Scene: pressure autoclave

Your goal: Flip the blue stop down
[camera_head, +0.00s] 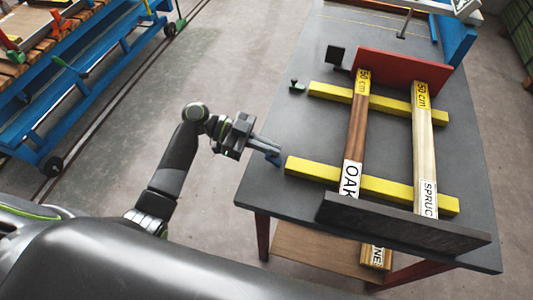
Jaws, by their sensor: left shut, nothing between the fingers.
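The blue stop (274,160) is a small blue piece at the left edge of the grey table (285,115), left of the near yellow bar (315,168). My left gripper (268,149) reaches in from the left, with its fingers shut and empty. Its fingertips are right at the blue stop and partly cover it. I cannot tell whether they touch it, or how the stop is tilted. My right gripper is out of view.
An oak board (356,135) and a spruce board (424,150) lie across two yellow bars, between a red plate (400,68) and a dark plate (400,222). A green stop (296,87) and a black piece (335,55) stand on the left side.

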